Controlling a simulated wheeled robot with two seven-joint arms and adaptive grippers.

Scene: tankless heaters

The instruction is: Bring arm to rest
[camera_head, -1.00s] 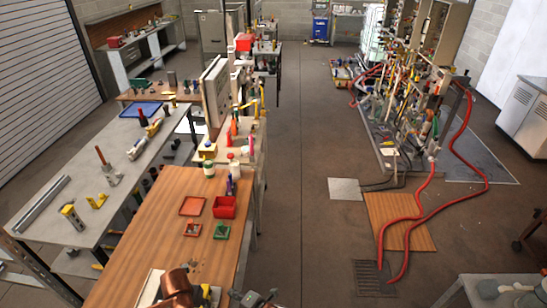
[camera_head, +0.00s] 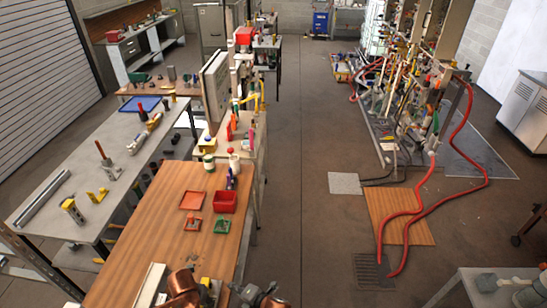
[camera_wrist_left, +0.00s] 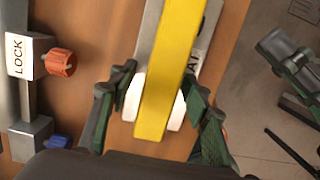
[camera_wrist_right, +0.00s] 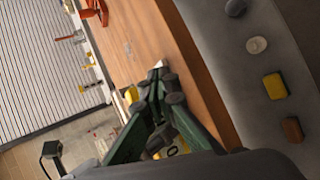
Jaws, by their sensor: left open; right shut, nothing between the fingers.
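In the left wrist view my left gripper (camera_wrist_left: 160,85) is open, its dark green fingers on either side of a yellow bar (camera_wrist_left: 170,60). White rounded parts show on both sides of the bar. I cannot tell whether the fingers touch it. In the right wrist view my right gripper (camera_wrist_right: 160,80) is shut and empty, its dark green fingers together over the edge of the wooden tabletop (camera_wrist_right: 130,45). It also shows at the bottom of the head view (camera_head: 260,294), by the wooden bench's (camera_head: 160,230) near right corner. The left gripper is not clearly seen there.
A red box (camera_head: 224,202), a red tray (camera_head: 193,200) and small red and green holders stand on the bench. In the left wrist view a LOCK label (camera_wrist_left: 17,55) and an orange knob (camera_wrist_left: 61,62) are at left. The floor aisle (camera_head: 300,180) is clear.

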